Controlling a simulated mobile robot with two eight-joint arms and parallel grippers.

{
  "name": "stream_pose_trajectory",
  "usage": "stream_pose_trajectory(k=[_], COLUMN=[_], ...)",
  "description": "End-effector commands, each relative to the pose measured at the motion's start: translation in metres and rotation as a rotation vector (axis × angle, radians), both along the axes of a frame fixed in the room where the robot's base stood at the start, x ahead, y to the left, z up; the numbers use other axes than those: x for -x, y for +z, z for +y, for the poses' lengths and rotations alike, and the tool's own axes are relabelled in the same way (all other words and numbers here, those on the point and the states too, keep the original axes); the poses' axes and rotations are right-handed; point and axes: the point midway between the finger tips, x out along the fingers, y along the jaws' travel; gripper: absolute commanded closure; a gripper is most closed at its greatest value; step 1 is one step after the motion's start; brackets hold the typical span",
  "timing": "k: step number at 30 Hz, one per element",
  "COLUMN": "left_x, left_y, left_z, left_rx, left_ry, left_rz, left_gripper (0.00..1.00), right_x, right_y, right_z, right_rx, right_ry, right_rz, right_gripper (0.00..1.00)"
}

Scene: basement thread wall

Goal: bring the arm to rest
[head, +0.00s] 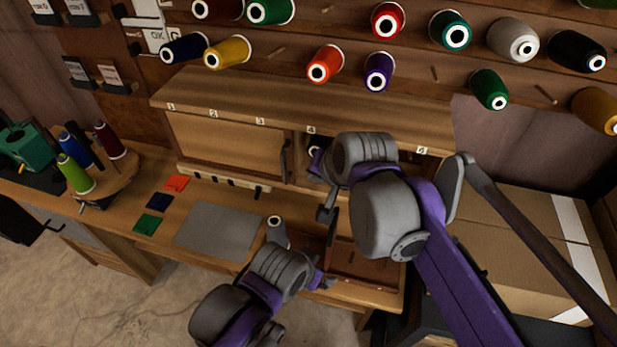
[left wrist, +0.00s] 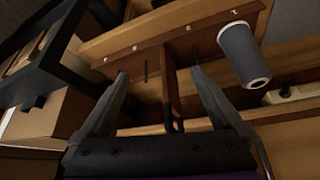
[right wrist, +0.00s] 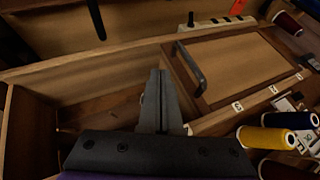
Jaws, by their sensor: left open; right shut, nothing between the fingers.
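My right gripper (head: 328,222) hangs in front of the open cubby under the thread wall, below the number labels. In the right wrist view its fingers (right wrist: 157,78) are together with nothing between them, over the open cubby. My left gripper (head: 324,282) is low over the bench front, partly hidden by its own wrist. In the left wrist view its fingers (left wrist: 158,85) are spread apart and empty, above a wooden divider. A grey spool (head: 276,231) stands on the bench beside the left arm; it also shows in the left wrist view (left wrist: 240,55).
Several coloured spools sit on wall pegs above. A closed wooden door (head: 228,145) with a dark handle is left of the cubby. A grey mat (head: 218,231) and coloured squares lie on the bench. A spool stand (head: 108,187) is at left, a cardboard box (head: 515,235) at right.

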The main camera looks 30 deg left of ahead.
Motion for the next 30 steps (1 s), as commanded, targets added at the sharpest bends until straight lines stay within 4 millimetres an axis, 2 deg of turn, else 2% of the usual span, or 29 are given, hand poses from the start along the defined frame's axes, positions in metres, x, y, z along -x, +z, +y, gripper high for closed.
stream_pose_trajectory(k=[6, 14, 17, 20, 22, 26, 27, 30], left_x=[0.0, 0.0, 0.0, 0.0, 0.0, 0.0, 0.0, 0.0], left_y=[0.0, 0.0, 0.0, 0.0, 0.0, 0.0, 0.0, 0.0], left_z=[0.0, 0.0, 0.0, 0.0, 0.0, 0.0, 0.0, 0.0], left_rx=[0.0, 0.0, 0.0, 0.0, 0.0, 0.0, 0.0, 0.0], left_ry=[0.0, 0.0, 0.0, 0.0, 0.0, 0.0, 0.0, 0.0], left_rz=[0.0, 0.0, 0.0, 0.0, 0.0, 0.0, 0.0, 0.0], left_gripper=[0.0, 0.0, 0.0, 0.0, 0.0, 0.0, 0.0, 0.0], right_x=[0.01, 0.012, 0.009, 0.002, -0.003, 0.0, 0.005, 0.026], right_y=[0.025, 0.03, 0.027, 0.017, 0.003, -0.032, -0.044, -0.075], right_z=[-0.016, -0.02, -0.03, -0.065, -0.105, -0.198, -0.226, -0.293], right_rx=[0.001, 0.001, 0.008, 0.035, 0.069, 0.153, 0.182, 0.254], right_ry=[0.0, 0.0, -0.01, -0.038, -0.071, -0.144, -0.166, -0.219], right_rz=[0.0, 0.0, -0.004, -0.018, -0.035, -0.063, -0.069, -0.081], right_gripper=[1.0, 1.0, 1.0, 1.0, 1.0, 1.0, 1.0, 1.0])
